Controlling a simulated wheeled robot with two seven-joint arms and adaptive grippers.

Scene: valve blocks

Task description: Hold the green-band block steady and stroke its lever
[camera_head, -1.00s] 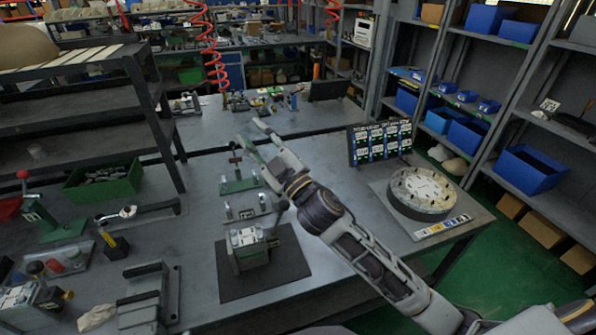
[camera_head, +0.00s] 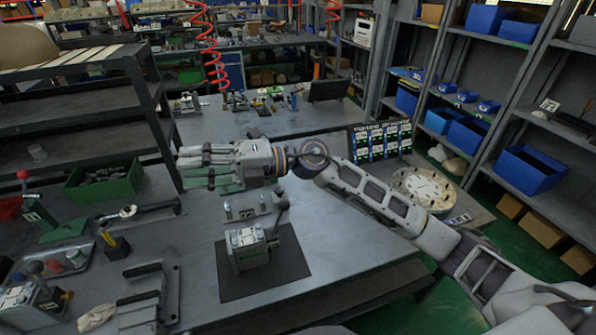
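A grey valve block (camera_head: 249,250) with a pale top stands upright on a dark mat (camera_head: 291,267) at the front middle of the bench. Its lever (camera_head: 279,218) rises at its right side and ends in a dark knob. The block's sides look faintly greenish, but a clear green band cannot be made out. My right gripper (camera_head: 184,161) is above the bench, behind and left of this block and apart from it. It points left, its fingers are spread and it holds nothing. My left gripper is out of view.
A grey bracket (camera_head: 148,300), a green bin (camera_head: 103,186) and a dark shelf rack (camera_head: 80,113) are on the left. A round pale disc (camera_head: 422,187) is at the right. The bench right of the mat is clear.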

